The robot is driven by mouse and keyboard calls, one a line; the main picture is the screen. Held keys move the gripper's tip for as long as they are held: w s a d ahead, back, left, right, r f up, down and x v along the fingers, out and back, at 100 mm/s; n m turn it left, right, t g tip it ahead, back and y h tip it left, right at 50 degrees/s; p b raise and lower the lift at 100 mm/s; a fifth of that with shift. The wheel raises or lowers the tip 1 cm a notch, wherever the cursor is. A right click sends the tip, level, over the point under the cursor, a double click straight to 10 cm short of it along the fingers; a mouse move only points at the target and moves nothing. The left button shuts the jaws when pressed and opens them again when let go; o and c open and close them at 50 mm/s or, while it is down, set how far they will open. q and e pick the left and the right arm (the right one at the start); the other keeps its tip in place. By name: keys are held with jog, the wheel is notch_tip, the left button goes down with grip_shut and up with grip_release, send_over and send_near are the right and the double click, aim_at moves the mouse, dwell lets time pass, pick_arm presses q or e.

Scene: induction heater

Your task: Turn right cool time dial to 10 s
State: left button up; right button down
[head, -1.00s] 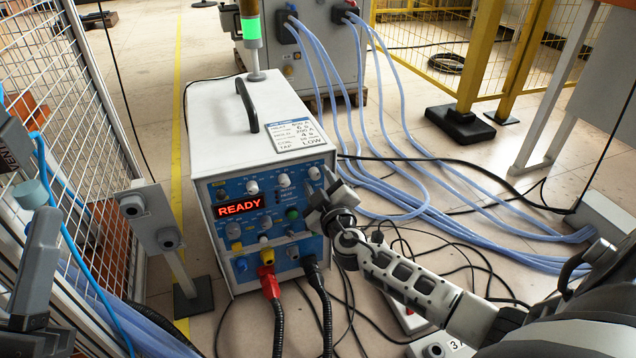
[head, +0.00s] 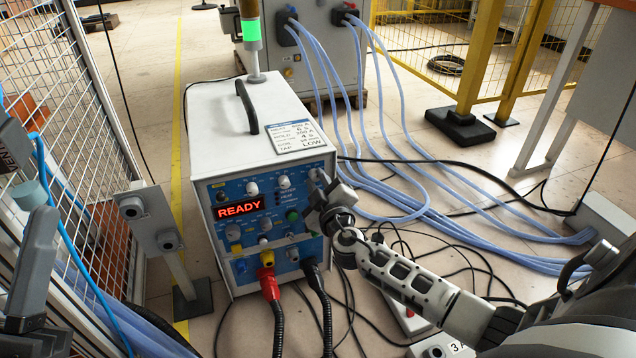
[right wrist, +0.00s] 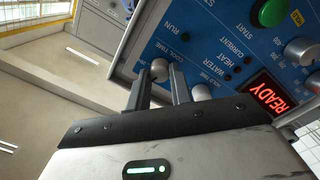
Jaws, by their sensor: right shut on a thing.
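The white heater unit (head: 225,110) stands in the middle of the head view, with dials and a red READY display on its blue front panel. The right cool time dial (right wrist: 160,68) is a grey knob beside the COOL TIME label in the right wrist view. My right gripper (right wrist: 163,84) is shut on it, with a finger on either side. In the head view my right gripper (head: 320,192) is at the panel's right edge and hides part of that dial area. The dial's pointer and scale are too hidden to read.
The HOLD TIME knob (right wrist: 201,92) sits close beside one finger. A green button (right wrist: 270,12) is farther along the panel. Red and black plugs (head: 268,284) leave the panel below. Pale blue hoses (head: 400,190) and black cables lie right of the unit. A mesh fence stands left.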

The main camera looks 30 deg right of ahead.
jog(key=n, duration=0.3)
jog(key=shift+n, duration=0.4)
pick_arm(q)
jog(key=shift+s+r+m+h, duration=0.15)
jog(key=shift+r+m+h, duration=0.15)
jog(key=shift+m+h, duration=0.2)
pick_arm(e)
jog(key=n, duration=0.4)
jog(key=shift+n, duration=0.3)
jog(key=shift+f, duration=0.1)
jog(key=c, duration=1.3)
grip_release()
jog(key=shift+o, duration=0.2)
jog(key=shift+s, duration=0.15)
jog(key=shift+s+a, duration=0.1)
jog(key=shift+s, duration=0.2)
pick_arm(q)
jog(key=f+n+y, duration=0.1)
jog(key=w+f+n+y+p, duration=0.1)
jog(key=n, duration=0.1)
jog(key=f+n+y+p, duration=0.1)
jog(key=n+y, duration=0.1)
jog(key=shift+w+a, duration=0.15)
jog(key=shift+w, duration=0.15)
pick_arm(e)
jog(key=v, duration=1.5)
